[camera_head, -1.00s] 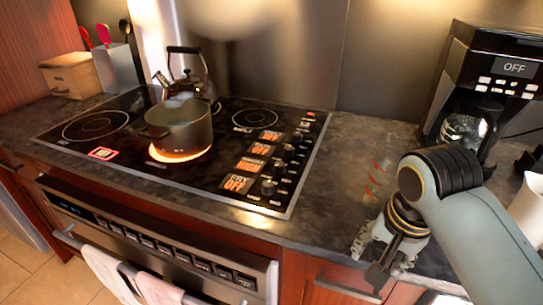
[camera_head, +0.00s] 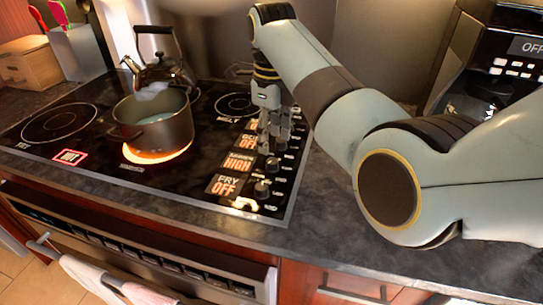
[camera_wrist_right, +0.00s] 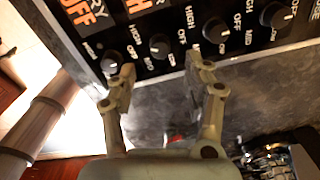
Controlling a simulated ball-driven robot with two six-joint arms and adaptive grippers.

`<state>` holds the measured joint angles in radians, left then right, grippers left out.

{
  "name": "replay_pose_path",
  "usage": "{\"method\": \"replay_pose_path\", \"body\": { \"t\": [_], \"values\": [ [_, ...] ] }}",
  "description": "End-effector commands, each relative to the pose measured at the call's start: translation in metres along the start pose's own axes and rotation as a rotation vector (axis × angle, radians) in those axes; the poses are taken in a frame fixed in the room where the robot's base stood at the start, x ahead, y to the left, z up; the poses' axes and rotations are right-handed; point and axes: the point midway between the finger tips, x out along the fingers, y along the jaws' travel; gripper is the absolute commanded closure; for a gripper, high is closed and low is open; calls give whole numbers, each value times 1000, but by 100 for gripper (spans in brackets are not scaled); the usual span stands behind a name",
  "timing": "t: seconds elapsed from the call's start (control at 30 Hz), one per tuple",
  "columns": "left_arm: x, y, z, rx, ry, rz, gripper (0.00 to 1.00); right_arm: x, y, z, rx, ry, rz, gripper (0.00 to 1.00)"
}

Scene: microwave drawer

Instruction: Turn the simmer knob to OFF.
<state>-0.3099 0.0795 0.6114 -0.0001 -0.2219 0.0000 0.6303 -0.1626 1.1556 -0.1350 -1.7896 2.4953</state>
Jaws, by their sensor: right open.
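The cooktop's knobs run in a row along its right side. The simmer knob (camera_head: 272,164), a small dark cylinder, sits beside an orange label reading HIGH (camera_head: 239,163). In the right wrist view it appears to be the second knob from the left (camera_wrist_right: 160,46), with a white pointer mark. My right gripper (camera_head: 273,146) is above the knob row, fingers pointing down, open and empty. In the wrist view its fingertips (camera_wrist_right: 162,72) are spread on either side of the simmer knob's position, apart from it. My left gripper is not in view.
The fry knob (camera_head: 262,189) is close by, beside a label reading FRY OFF. A pot (camera_head: 155,125) stands on a glowing burner, with a kettle (camera_head: 160,72) behind it. A coffee maker (camera_head: 500,65) is at the right. The front counter strip is clear.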

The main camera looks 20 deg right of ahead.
Motion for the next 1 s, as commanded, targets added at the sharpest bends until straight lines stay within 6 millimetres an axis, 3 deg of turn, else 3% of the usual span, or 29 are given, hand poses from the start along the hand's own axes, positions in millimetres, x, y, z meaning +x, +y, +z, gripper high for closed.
{"method": "replay_pose_path", "body": {
  "t": [0.1, 0.3, 0.7, 1.0],
  "values": [
    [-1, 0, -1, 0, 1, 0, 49, 26, 0, -1, -1, 4, 2, 49],
    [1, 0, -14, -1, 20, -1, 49, 56, 0, -1, -1, 1, 1, 49],
    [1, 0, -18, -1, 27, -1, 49, 66, 0, 0, -1, -2, -1, 49],
    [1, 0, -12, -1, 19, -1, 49, 66, 0, 0, -1, -1, 0, 86]
  ]
}}
